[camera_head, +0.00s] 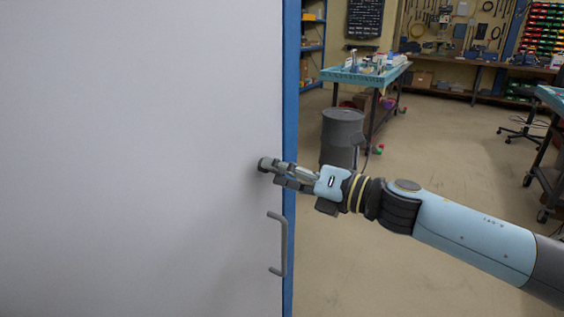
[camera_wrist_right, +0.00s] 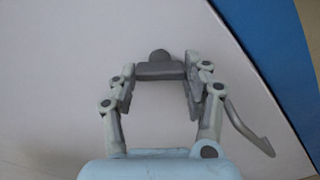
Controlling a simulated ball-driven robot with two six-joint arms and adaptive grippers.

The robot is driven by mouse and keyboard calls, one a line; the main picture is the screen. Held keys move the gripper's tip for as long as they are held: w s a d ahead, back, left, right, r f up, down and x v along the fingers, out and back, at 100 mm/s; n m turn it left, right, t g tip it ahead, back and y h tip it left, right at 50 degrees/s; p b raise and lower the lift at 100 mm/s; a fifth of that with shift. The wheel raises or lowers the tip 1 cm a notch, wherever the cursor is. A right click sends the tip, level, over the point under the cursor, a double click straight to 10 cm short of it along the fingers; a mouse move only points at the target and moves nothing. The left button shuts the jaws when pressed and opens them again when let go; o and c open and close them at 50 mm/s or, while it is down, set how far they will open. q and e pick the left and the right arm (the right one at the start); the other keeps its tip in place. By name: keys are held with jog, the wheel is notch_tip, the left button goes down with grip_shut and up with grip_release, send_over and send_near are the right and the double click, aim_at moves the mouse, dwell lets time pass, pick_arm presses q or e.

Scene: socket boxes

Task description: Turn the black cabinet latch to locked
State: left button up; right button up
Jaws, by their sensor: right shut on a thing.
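The latch (camera_head: 264,163) is a small dark grey piece on the pale cabinet door (camera_head: 140,150), near its right edge and above the handle. In the right wrist view the latch (camera_wrist_right: 160,67) shows as a short bar with a rounded hub behind it. My right gripper (camera_head: 277,173) reaches in from the right and is shut on the latch, with one finger at each end of the bar. The fingers partly hide the latch in the head view, so its exact angle is hard to tell there. My left gripper is not in view.
A grey bar handle (camera_head: 284,244) sticks out from the door just below my right gripper. The cabinet's blue edge (camera_head: 290,90) runs beside the door. A grey barrel (camera_head: 342,135) and a workbench (camera_head: 365,72) stand behind. Open floor lies to the right.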

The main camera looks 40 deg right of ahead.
jog(key=shift+r+m+p, duration=0.1)
jog(key=shift+m+p, duration=2.8)
jog(key=shift+m, duration=1.7)
jog(key=o, duration=1.2)
jog(key=shift+c, duration=0.2)
jog(key=v, duration=1.2)
